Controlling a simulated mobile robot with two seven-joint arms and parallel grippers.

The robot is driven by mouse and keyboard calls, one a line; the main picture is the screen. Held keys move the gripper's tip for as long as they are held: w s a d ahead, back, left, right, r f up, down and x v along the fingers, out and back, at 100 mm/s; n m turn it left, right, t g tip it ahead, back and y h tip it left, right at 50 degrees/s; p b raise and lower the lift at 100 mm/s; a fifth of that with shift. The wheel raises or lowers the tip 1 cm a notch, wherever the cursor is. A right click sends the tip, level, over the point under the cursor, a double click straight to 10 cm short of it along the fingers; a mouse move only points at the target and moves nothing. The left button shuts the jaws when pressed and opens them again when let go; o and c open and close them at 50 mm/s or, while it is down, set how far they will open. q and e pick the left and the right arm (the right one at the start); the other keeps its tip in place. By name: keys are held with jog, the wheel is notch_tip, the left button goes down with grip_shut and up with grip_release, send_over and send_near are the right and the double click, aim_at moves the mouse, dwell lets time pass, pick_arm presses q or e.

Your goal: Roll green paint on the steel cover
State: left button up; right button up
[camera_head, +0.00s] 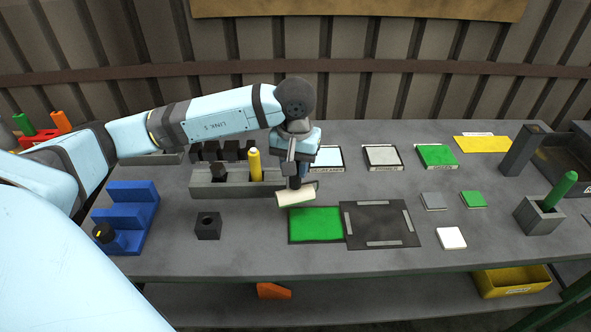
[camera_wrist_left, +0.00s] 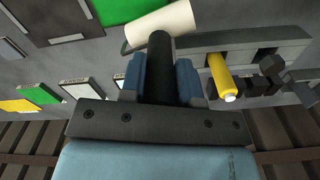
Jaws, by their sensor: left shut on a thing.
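My left gripper (camera_head: 296,172) is shut on the dark handle (camera_wrist_left: 160,68) of a paint roller, between blue fingers in the left wrist view. The roller's cream sleeve (camera_head: 296,195) looks clean and hangs tilted just behind the back edge of a green paint tray (camera_head: 315,225); whether it touches anything is unclear. The tray also shows in the left wrist view (camera_wrist_left: 108,12). To its right lies a dark flat plate (camera_head: 380,223) with light strips along its edges. I cannot tell which piece is the steel cover. My right gripper is out of view.
A grey rack (camera_head: 225,189) with a yellow cylinder (camera_head: 254,164) stands left of the roller. Labelled white, grey and green (camera_head: 436,156) pads lie at the back. Small grey, green and white (camera_head: 451,238) tiles lie right. A grey holder (camera_head: 540,215) holds a green cylinder.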

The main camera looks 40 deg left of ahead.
pick_arm(q)
jog(key=shift+r+p, duration=0.55)
jog(key=shift+r, duration=1.2)
jog(key=shift+a, duration=0.1)
jog(key=shift+s+f, duration=0.1)
